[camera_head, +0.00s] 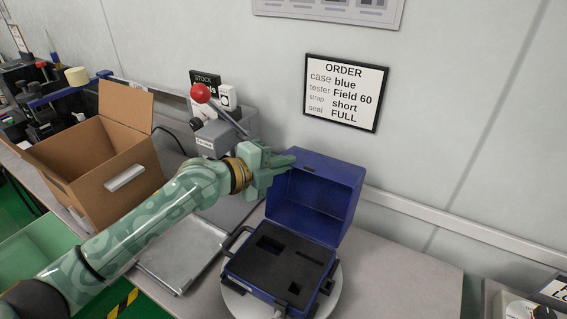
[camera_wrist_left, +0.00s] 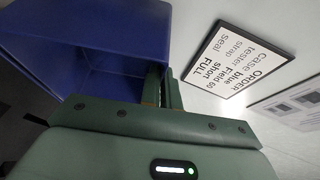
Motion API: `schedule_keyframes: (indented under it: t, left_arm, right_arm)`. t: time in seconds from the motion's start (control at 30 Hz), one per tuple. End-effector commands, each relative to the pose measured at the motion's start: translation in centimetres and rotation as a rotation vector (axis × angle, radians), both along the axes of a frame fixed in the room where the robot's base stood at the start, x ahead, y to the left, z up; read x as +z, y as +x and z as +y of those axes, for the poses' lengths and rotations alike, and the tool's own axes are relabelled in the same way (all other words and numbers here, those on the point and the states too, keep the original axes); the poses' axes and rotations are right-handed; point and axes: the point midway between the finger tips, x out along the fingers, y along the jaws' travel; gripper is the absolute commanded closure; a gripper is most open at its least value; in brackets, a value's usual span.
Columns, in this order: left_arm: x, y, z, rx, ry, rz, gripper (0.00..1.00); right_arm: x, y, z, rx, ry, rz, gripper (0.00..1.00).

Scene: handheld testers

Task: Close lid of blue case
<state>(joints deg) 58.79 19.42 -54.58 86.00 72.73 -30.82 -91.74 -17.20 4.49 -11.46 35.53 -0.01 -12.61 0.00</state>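The blue case (camera_head: 262,284) stands open on a round pale plate, with black foam and several cut-outs inside. Its lid (camera_head: 318,190) is raised, leaning back toward the wall; the lid also fills the upper left of the left wrist view (camera_wrist_left: 85,45). My left gripper (camera_head: 285,168) is at the lid's upper left edge. In the left wrist view its fingers (camera_wrist_left: 162,88) look close together, right at the lid's edge. I cannot tell whether they touch or grip the lid. My right gripper is not in view.
A grey device with a red-knobbed lever (camera_head: 200,93) stands behind my left arm. An open cardboard box (camera_head: 95,165) and a metal tray (camera_head: 180,250) are at the left. An order sign (camera_head: 345,92) hangs on the wall. The bench right of the case (camera_head: 400,270) is clear.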

Motion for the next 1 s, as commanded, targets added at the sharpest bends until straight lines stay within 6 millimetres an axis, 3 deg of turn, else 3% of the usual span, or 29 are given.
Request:
schedule_keyframes:
  t: [0.57,1.0]
  left_arm:
    - [-0.3,-0.1,0.1,0.0,-0.001,-0.003,1.0]
    - [-0.7,-2.9,2.0,-0.001,-0.119,-0.177,1.0]
  right_arm:
    - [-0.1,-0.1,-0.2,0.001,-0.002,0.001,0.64]
    - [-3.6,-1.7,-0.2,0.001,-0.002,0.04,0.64]
